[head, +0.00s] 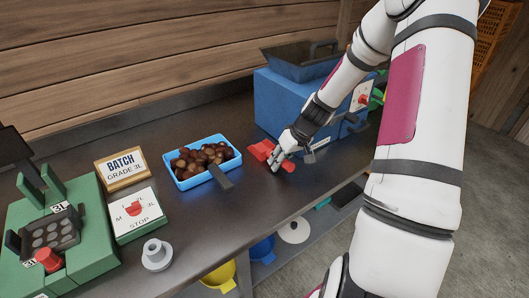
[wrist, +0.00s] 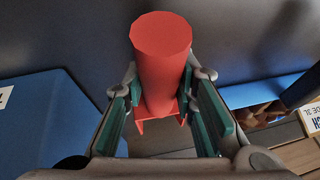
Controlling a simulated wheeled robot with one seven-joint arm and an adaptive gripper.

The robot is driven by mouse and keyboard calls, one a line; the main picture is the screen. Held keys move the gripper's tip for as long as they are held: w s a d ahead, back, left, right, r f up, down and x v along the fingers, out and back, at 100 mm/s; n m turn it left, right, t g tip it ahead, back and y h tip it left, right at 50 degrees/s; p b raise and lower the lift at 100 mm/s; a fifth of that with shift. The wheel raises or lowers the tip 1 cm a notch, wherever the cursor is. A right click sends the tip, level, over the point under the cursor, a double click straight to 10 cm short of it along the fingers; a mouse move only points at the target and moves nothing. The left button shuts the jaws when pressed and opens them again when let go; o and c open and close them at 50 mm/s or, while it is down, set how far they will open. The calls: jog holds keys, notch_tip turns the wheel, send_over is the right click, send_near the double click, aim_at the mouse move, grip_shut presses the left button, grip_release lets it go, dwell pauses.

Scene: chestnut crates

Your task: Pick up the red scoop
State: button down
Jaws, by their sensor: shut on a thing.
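The red scoop (head: 262,150) is at the middle of the dark counter in the head view, between the blue tray and the blue machine. In the wrist view the red scoop (wrist: 162,65) shows a thick round part between my fingers. My gripper (head: 283,157) is at the scoop in the head view. In the wrist view my gripper (wrist: 165,100) has its green-padded fingers closed on both sides of the scoop. My fingers hide part of it. I cannot tell whether the scoop touches the counter.
A blue machine (head: 290,105) stands close behind my gripper. A green device (head: 75,235) and a sign (head: 121,166) are further left. The counter's front middle (head: 235,215) is clear.

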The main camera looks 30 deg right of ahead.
jog(key=shift+r, duration=0.5)
jog(key=v, duration=0.2)
jog(key=shift+a+r, duration=0.2)
jog(key=shift+r, duration=0.25)
jog(key=s+a+p, duration=0.1)
jog(key=s, duration=0.4)
jog(key=s+a+r+p, duration=0.1)
jog(key=s, duration=0.4)
jog(key=s+a+p, duration=0.1)
jog(key=s, duration=0.3)
jog(key=shift+s+a+r, duration=0.15)
jog(key=shift+s+a, duration=0.25)
jog(key=c, duration=2.2)
grip_release()
jog(key=shift+c, duration=0.2)
grip_shut()
jog(key=shift+w, duration=0.1)
